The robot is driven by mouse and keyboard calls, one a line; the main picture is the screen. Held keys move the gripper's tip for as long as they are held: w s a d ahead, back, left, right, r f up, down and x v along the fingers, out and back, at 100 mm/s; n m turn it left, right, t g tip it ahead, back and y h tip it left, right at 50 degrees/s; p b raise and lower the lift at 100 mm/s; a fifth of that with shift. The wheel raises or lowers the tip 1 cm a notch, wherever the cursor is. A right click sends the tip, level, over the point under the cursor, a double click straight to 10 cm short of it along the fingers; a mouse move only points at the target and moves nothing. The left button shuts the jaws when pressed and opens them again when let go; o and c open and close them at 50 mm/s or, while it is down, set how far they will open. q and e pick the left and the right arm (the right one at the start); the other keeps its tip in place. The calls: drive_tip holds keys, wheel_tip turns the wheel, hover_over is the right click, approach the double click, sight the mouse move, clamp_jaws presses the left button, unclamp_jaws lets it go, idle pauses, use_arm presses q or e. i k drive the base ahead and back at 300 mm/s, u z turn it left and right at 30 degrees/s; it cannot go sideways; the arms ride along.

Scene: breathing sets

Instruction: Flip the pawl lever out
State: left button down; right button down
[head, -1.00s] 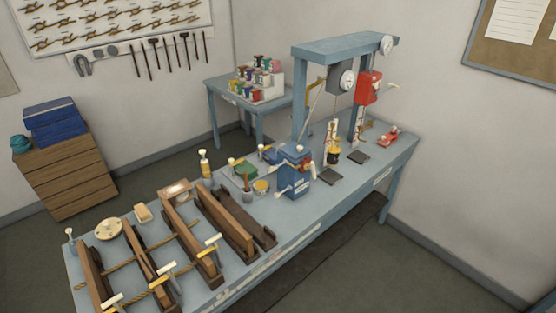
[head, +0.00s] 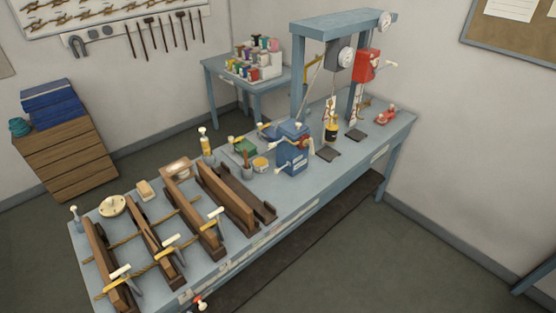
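No part labelled as the pawl lever can be made out at this size. A blue winch-like box (head: 293,158) stands mid-bench, with small cream-tipped handles and a red part at its top. A red hoist box (head: 366,66) hangs at the right of the blue frame, with a cream-tipped lever (head: 390,64) sticking out to the right. A small red device (head: 385,118) with cream tips lies at the bench's far right end. Which of these carries the pawl is unclear. Neither of my grippers shows in this view.
The long blue bench (head: 330,173) bears wooden clamp-like frames (head: 228,200) with rope at its near left. A small side table (head: 216,75) with coloured spools stands behind. A wooden drawer unit (head: 68,158) is at left. The floor at right (head: 400,250) is clear.

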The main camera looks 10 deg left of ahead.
sight(272, 145)
drive_tip(key=u, duration=0.05)
drive_tip(key=k, duration=1.2)
drive_tip(key=z, duration=0.3)
drive_tip(key=i, duration=0.4)
drive_tip(key=z, duration=0.65)
drive_tip(key=i, duration=1.35)
drive_tip(key=u, duration=0.8)
drive_tip(key=i, duration=0.3)
drive_tip(key=u, duration=0.2)
